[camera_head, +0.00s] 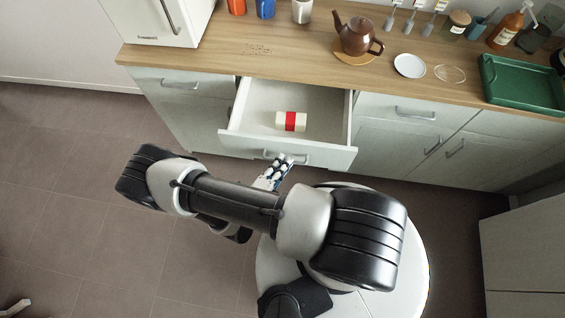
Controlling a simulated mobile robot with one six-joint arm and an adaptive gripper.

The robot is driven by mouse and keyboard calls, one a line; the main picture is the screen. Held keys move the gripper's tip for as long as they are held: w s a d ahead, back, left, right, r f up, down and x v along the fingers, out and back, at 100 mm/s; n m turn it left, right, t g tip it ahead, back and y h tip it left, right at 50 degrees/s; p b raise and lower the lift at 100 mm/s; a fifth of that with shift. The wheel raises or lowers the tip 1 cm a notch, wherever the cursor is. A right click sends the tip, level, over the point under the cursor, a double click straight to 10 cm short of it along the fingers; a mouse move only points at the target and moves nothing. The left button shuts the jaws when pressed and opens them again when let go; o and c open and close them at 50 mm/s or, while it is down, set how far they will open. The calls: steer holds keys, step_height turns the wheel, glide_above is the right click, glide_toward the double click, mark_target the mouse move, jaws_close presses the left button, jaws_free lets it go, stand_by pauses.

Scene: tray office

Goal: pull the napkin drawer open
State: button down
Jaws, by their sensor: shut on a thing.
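The napkin drawer (257,140) is pulled out from the counter, second from the left in the row. Inside it lies a cream bundle with a red band (291,121), near the front of the drawer. My gripper (281,161) is at the middle of the drawer's front and is shut on its grey handle (299,159). My arm hides the floor below, and the fingertips are small and partly merge with the handle in view.
The wooden counter (285,66) holds a brown teapot (358,37), a white saucer (409,66), a green tray (520,84), cups and bottles. Closed drawers flank the open one. A pale cabinet (525,245) stands at the right.

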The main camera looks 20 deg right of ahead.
steer(key=c, duration=1.7)
jaws_free()
steer(key=shift+a, duration=0.1)
steer(key=v, duration=1.2)
